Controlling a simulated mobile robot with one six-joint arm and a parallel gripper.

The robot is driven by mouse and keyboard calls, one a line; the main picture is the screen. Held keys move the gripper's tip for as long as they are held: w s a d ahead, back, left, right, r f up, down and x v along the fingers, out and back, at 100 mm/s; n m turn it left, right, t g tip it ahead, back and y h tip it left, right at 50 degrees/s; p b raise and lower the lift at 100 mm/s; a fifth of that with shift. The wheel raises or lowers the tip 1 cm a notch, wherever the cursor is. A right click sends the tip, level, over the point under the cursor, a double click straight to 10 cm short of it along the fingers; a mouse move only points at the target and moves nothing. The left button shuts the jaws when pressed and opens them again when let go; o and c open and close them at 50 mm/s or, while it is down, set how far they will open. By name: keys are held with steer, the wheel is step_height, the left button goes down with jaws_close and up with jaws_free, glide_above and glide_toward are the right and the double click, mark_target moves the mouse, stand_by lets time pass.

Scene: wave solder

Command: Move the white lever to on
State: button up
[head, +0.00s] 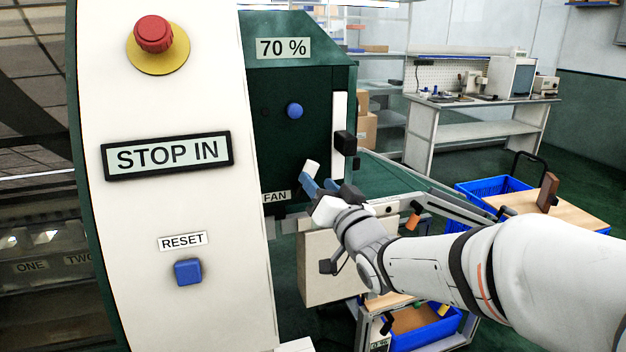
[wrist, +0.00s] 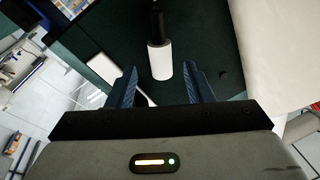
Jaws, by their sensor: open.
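The white lever (head: 312,168) stands out from the dark green panel (head: 282,150), just above the FAN label (head: 275,197). In the wrist view its white end (wrist: 159,62) sits on a black stem. My gripper (head: 319,185) is open, with blue fingers close to the lever in the head view. In the wrist view the lever's white end lies between the two fingers (wrist: 164,82), around the level of their tips. I cannot tell whether a finger touches it. The lever's base and any on or off marks are hidden.
A blue knob (head: 295,111) and a white strip with a black handle (head: 345,143) are on the same panel. The cream front (head: 220,230) with a red button (head: 153,34) and a blue RESET button (head: 188,272) is to the left. A cart with blue bins (head: 425,338) stands below.

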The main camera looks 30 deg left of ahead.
steer(key=shift+v, duration=2.15)
